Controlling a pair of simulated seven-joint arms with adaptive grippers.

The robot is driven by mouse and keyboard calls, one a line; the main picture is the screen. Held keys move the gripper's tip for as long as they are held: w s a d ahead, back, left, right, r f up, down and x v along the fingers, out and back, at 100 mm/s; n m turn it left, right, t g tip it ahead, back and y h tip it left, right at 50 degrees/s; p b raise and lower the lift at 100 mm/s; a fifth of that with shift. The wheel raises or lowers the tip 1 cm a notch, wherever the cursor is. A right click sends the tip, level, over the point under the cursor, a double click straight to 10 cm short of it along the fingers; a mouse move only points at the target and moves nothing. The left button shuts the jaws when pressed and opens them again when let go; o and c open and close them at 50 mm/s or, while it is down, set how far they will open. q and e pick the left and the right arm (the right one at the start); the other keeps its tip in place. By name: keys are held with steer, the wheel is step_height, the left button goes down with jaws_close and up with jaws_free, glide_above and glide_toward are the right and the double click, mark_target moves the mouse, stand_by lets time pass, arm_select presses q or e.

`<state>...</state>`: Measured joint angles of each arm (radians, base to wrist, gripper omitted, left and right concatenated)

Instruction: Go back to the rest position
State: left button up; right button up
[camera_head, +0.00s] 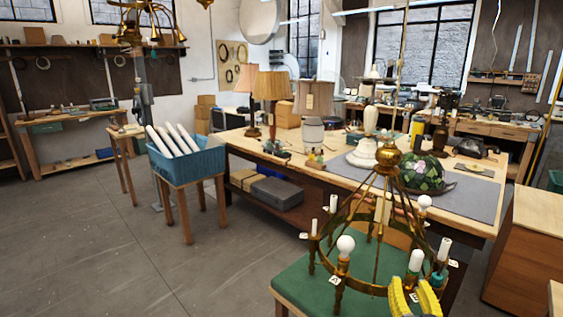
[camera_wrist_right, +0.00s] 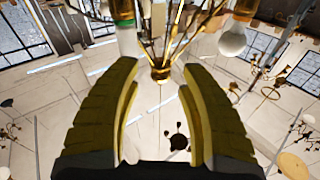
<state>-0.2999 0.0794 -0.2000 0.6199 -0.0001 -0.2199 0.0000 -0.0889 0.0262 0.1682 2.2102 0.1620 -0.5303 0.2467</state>
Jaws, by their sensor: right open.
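My right gripper (camera_head: 414,300) shows its yellow fingers at the bottom right of the head view, in front of the near rim of a brass ring chandelier (camera_head: 366,285). In the right wrist view the two fingers (camera_wrist_right: 158,110) stand apart with nothing between them. The chandelier carries white candle sleeves and several white bulbs (camera_head: 345,245), and stands over a green-topped table (camera_head: 300,285). In the wrist view a bulb (camera_wrist_right: 232,40) and a white-and-green sleeve (camera_wrist_right: 127,38) show beyond the fingertips. My left gripper is not in view.
A long workbench (camera_head: 240,140) behind holds lamps, a grey mat (camera_head: 465,205) and a stained-glass shade (camera_head: 420,172). A blue crate (camera_head: 185,165) of white tubes stands at left. A wooden cabinet (camera_head: 525,250) is at right. The floor at left is clear.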

steer(key=s+a+f+n+g, duration=0.3)
steer(key=s+f+n+g, duration=0.35)
steer(key=s+f, duration=0.75)
steer(key=s+f+n+g+h, duration=0.25)
steer(key=s+f+g, duration=0.35)
steer(key=s, duration=0.7)
steer(key=s+a+f+g+y, duration=0.1)
steer(key=s+a+f+y, duration=0.1)
steer(key=f, duration=1.4)
steer(key=s+a+f+g+y, duration=0.1)
steer(key=s+a+f+y, duration=0.15)
steer(key=f, duration=1.35)
steer(key=s+f+m+g+y, duration=0.1)
steer(key=s+f+m+g, duration=0.1)
steer(key=s+f, duration=1.8)
steer(key=shift+s+f+g, duration=0.35)
steer(key=shift+s+g, duration=0.05)
steer(key=shift+g, duration=0.15)
